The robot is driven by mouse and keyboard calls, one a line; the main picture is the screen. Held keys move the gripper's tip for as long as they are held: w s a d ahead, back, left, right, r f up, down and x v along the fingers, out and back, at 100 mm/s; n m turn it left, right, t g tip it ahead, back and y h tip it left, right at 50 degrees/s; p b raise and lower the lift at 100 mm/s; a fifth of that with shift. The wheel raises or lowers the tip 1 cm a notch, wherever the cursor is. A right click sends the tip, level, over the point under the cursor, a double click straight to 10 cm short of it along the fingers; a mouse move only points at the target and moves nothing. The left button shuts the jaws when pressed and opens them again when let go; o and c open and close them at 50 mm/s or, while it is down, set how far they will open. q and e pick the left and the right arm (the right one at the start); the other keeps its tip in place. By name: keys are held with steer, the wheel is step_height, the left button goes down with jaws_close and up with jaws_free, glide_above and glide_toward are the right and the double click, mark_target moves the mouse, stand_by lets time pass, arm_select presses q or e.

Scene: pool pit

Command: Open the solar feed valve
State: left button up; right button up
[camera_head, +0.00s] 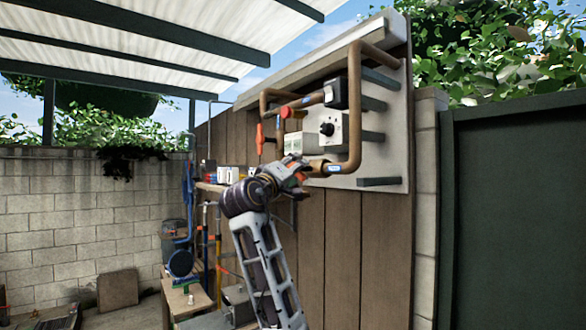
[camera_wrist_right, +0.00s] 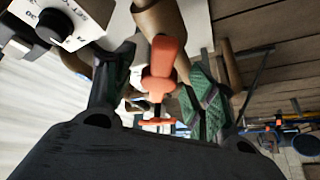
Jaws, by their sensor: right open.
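A valve with an orange handle (camera_wrist_right: 163,62) shows in the right wrist view, beside a copper pipe (camera_wrist_right: 160,16). My right gripper (camera_wrist_right: 163,82) is open, with its green-padded fingers on either side of the handle; the wrist view does not settle whether they touch it. In the head view my right gripper (camera_head: 294,177) is at the lower pipe run of the wall panel (camera_head: 384,165) and mostly covers that handle. Another orange handle (camera_head: 260,138) hangs on the panel's left side, and a red one (camera_head: 291,113) sits above. Valve labels are unreadable. My left gripper is out of view.
A controller box with a black knob (camera_head: 327,129) is close above my gripper; its knob (camera_wrist_right: 55,26) also shows in the wrist view. Copper pipe (camera_head: 354,100) loops around it. A cluttered shelf (camera_head: 210,186) and blue-black equipment (camera_head: 180,262) stand left. A dark green wall (camera_head: 515,210) is right.

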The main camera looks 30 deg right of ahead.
steer(key=shift+w+d, duration=0.1)
steer(key=shift+d, duration=0.1)
steer(key=c, duration=1)
steer(key=shift+c, duration=0.2)
steer(key=shift+n+y, duration=0.3)
steer(key=shift+n, duration=0.3)
steer(key=shift+r+n+y, duration=0.2)
steer(key=shift+n+y, duration=1)
steer(key=shift+n, duration=1.2)
steer(key=shift+g, duration=0.4)
steer(key=o, duration=1)
